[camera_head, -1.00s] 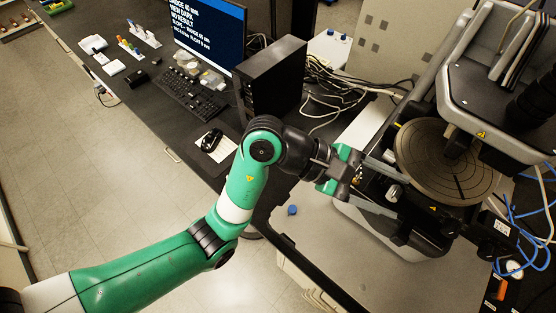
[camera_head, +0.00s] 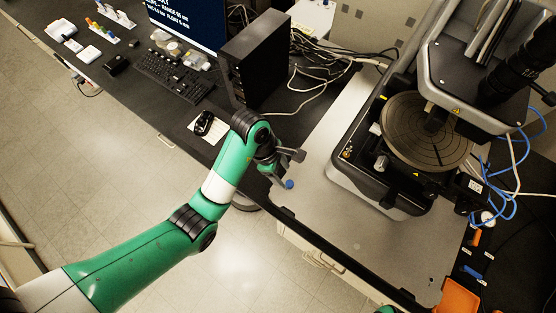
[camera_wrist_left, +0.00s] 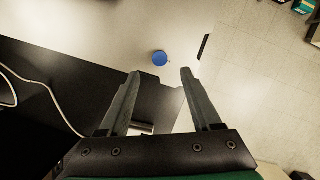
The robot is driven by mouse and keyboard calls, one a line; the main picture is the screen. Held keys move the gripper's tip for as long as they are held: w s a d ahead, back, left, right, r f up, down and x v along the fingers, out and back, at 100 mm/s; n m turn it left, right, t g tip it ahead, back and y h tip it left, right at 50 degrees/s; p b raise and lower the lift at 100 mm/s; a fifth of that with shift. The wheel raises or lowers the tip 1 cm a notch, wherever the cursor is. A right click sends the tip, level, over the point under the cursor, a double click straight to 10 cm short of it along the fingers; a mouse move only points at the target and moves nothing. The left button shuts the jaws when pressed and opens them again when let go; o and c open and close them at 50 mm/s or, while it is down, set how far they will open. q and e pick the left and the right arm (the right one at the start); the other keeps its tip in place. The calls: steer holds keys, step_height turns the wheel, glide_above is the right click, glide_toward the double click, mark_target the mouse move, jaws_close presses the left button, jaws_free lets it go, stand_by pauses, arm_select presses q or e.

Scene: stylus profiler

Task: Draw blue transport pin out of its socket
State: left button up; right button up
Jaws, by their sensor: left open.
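The blue transport pin (camera_head: 289,184) shows as a small round blue head at the left part of the pale grey bench plate (camera_head: 315,205). Its shaft and socket cannot be made out. My left gripper (camera_head: 292,169) is open and empty, close to the blue head in the head view. In the left wrist view the blue head (camera_wrist_left: 160,58) lies beyond the fingertips, roughly in line with the gap between the open fingers (camera_wrist_left: 159,72). The fingers do not appear to touch it.
The stylus profiler with its round stage (camera_head: 428,132) stands right of my left gripper. A black computer case (camera_head: 265,60), loose cables and a mouse (camera_head: 204,123) are behind and to the left. An orange bin (camera_head: 460,297) is at the lower right. The plate's front is clear.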

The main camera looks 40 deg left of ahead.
mark_target(289, 183)
arm_select(q)
steer(key=x, duration=0.7)
steer(key=shift+b, duration=0.35)
jaws_close()
stand_by(1.4)
